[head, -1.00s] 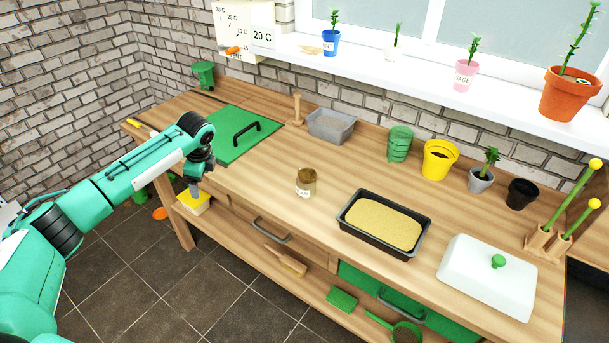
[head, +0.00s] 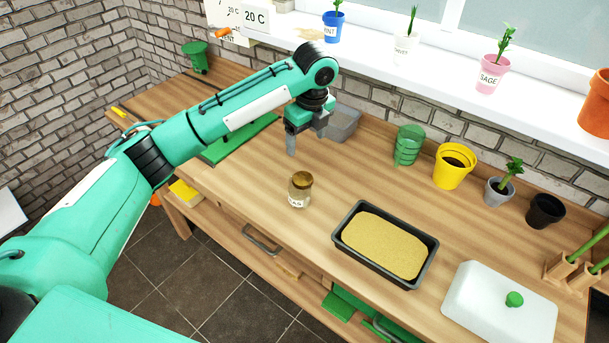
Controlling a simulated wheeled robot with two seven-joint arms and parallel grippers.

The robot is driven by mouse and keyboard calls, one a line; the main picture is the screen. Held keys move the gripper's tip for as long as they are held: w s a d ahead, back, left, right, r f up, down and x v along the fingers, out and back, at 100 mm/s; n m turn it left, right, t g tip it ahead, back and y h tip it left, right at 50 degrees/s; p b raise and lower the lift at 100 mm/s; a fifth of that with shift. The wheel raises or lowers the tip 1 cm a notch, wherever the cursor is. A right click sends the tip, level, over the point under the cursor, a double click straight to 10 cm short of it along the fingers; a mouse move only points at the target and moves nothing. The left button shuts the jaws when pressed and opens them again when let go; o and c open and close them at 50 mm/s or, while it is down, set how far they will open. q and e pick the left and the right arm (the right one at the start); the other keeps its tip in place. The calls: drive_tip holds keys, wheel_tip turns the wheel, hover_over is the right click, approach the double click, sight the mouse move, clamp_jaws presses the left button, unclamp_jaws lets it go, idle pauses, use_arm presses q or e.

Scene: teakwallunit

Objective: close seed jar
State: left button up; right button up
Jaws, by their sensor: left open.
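The seed jar (head: 300,190) is a small clear jar with a pale label on its front and a brownish-gold top. It stands upright on the wooden bench, left of the seed tray. Whether the top is a lid or the jar's contents is too small to tell. My left gripper (head: 291,146) is open and empty, above the bench behind the jar and apart from it, pointing down. My right gripper is not in view.
A black tray of sandy soil (head: 384,245) is right of the jar, with a white lid with green knob (head: 500,304) beyond. A grey bin (head: 343,124), green pots (head: 408,145) and a yellow pot (head: 453,165) line the back. Bench around the jar is clear.

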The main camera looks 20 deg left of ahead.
use_arm(q)
drive_tip(key=p, duration=0.1)
approach(303, 172)
drive_tip(key=shift+s+f, duration=0.95)
drive_tip(key=shift+f, duration=0.5)
wheel_tip(303, 172, down, 4)
drive_tip(key=shift+f+p, duration=0.1)
drive_tip(key=shift+p, duration=0.8)
drive_tip(key=shift+w+a+f, duration=0.1)
drive_tip(key=shift+f, duration=0.4)
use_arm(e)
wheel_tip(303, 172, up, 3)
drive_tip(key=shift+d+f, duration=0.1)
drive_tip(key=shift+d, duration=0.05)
use_arm(q)
drive_tip(key=c, duration=1)
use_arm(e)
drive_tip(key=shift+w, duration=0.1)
